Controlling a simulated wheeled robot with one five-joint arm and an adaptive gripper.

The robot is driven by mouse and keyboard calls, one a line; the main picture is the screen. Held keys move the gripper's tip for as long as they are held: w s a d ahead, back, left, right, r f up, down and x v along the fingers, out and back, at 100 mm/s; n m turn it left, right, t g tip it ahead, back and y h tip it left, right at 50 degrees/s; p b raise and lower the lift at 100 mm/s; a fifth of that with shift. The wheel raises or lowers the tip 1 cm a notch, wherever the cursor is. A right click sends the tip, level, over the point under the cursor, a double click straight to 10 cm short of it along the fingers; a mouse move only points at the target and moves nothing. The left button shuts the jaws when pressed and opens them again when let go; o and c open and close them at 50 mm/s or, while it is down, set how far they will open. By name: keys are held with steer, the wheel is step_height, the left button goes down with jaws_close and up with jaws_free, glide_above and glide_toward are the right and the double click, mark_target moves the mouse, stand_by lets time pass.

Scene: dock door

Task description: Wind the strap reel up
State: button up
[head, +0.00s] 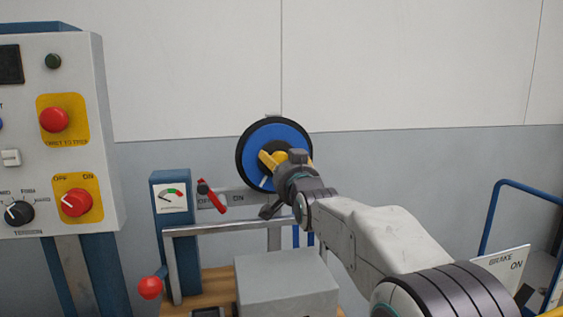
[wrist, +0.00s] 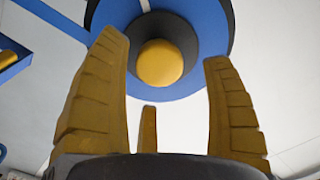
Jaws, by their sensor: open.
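The strap reel (head: 291,136) is a blue disc with a black rim, mounted upright in front of the wall. A white mark shows on its lower face. In the wrist view the reel (wrist: 205,25) fills the top, with a dark hub and a round yellow knob (wrist: 160,63) at its middle. My gripper (head: 268,160) is in front of the reel and hides part of its face in the head view. In the wrist view its yellow fingers (wrist: 165,105) are spread apart, with the knob showing between and beyond them. Whether they touch the reel cannot be told.
A control panel (head: 90,150) with red buttons and dials stands at the left. Below the reel are a gauge post (head: 171,235), a red-handled lever (head: 213,196), a metal rail (head: 215,228) and a grey box (head: 285,285). A blue rail (head: 490,215) and brake sign stand at the right.

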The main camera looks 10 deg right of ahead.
mark_target(280, 162)
steer(key=shift+w+p, duration=0.35)
steer(key=shift+w, duration=1.45)
steer(key=shift+c, duration=0.3)
steer(key=c, duration=1.2)
steer(key=shift+c, duration=0.2)
